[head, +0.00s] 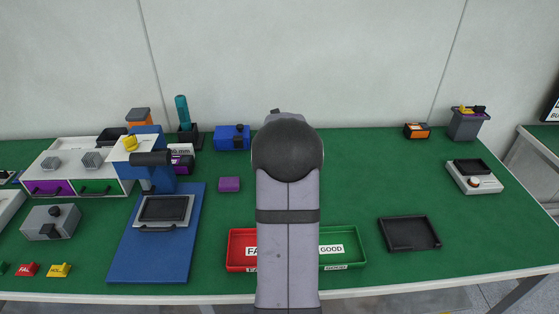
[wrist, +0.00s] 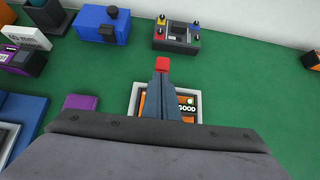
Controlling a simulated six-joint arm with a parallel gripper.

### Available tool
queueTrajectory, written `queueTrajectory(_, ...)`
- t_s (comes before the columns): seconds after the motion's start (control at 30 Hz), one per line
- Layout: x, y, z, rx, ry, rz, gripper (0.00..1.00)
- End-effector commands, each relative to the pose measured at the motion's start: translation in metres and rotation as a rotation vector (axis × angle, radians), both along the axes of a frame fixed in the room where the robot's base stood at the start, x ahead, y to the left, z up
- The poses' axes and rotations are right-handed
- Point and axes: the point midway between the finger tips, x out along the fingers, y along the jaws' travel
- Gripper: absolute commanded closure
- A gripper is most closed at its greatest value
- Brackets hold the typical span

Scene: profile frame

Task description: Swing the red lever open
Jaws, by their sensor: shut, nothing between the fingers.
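The rest of the lever is hidden behind the fingers. My gripper (wrist: 162,78) is shut and empty, its fingers together in front of a white-framed fixture (wrist: 136,98). I cannot tell whether the fingertips touch the red end. In the head view my own arm hides the fixture, the lever and the gripper.
A panel with coloured knobs (wrist: 178,37) stands behind the fixture. A blue box (head: 233,137) and a purple block (head: 229,184) are to the left. Red (head: 237,262) and green (head: 352,259) trays lie at the front. Green table right of my arm is mostly clear, with a black tray (head: 409,234).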

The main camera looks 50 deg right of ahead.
Motion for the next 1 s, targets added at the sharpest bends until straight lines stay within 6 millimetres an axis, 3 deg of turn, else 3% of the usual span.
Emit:
queueTrajectory(0.6, 0.0, 0.0, 0.016, 0.0, 0.001, 0.001, 1.0)
queueTrajectory(1.0, -0.003, 0.003, 0.014, -0.001, -0.001, 0.0, 1.0)
